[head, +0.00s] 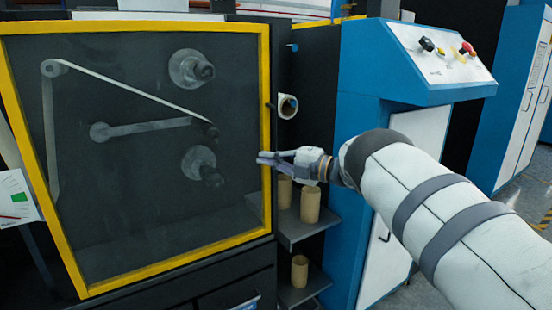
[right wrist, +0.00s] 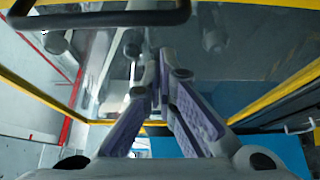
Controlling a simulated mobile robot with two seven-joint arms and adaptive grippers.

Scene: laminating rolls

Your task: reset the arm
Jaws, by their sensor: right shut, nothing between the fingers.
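My right arm (head: 430,210) reaches in from the right in the head view. My right gripper (head: 268,158) is shut and empty, its fingertips in front of the right yellow edge of the machine's door. In the right wrist view its fingers (right wrist: 160,70) come together at the tips, with nothing between them. The yellow-framed door (head: 150,270) has a dark see-through pane and looks closed. A black handle (right wrist: 100,19) crosses the top of the right wrist view. My left gripper is in neither view.
Rollers (head: 190,68) and a web show behind the pane. A white roll (head: 287,106) sits right of the door. Brown cores (head: 310,205) stand on shelves (head: 305,230) below my gripper. A blue control console (head: 400,75) with buttons stands behind my arm.

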